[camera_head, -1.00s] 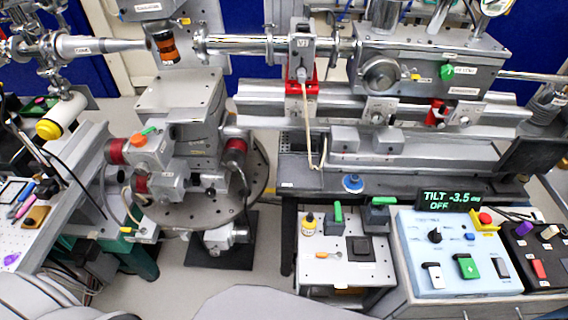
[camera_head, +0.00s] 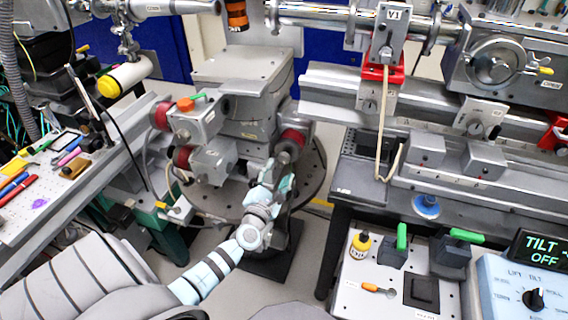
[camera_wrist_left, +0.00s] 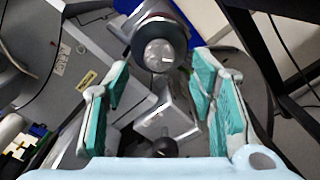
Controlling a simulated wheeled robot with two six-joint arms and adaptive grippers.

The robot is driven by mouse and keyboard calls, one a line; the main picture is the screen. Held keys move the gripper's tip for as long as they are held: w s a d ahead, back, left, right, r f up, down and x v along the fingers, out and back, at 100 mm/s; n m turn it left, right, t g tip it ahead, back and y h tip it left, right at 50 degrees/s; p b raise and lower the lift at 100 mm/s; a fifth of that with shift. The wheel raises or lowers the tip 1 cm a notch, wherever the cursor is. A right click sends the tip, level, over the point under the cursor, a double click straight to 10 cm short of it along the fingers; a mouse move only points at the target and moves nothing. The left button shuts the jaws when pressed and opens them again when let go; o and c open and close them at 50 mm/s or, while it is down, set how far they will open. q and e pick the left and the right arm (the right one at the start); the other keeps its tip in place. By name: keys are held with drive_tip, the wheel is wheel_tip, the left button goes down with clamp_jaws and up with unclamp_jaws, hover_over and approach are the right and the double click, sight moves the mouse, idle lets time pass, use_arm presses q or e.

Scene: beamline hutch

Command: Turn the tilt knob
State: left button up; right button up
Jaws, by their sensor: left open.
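A round knob with a grey face, dark rim and red band (camera_wrist_left: 160,52) is on the motor of the grey stage in the left wrist view. In the head view its red band (camera_head: 294,137) shows at the right side of the stage; no label on it is readable. My left gripper (camera_head: 282,178) is just in front of this knob, partly covering it. The gripper is open, and in the wrist view its teal-padded fingers (camera_wrist_left: 163,85) lie on either side of the knob, with gaps showing. My right gripper is out of view. A display (camera_head: 540,250) reads "TILT" and "OFF", cut off by the edge.
The grey stage (camera_head: 240,72) stands on a round plate, with other red-banded motors (camera_head: 162,116) at its left. A control box (camera_head: 500,290) with a black selector knob (camera_head: 533,298) is at lower right. A tool-covered bench (camera_head: 60,215) is at left.

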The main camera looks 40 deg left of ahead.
sight(283, 160)
use_arm(q)
drive_tip(key=b+x, duration=0.1)
drive_tip(key=x, duration=0.4)
drive_tip(key=shift+a+f+b, duration=0.1)
drive_tip(key=shift+a+b, duration=0.15)
drive_tip(key=shift+b, duration=0.1)
drive_tip(key=shift+w, duration=0.6)
drive_tip(key=shift+a, duration=0.1)
drive_tip(key=c, duration=1.1)
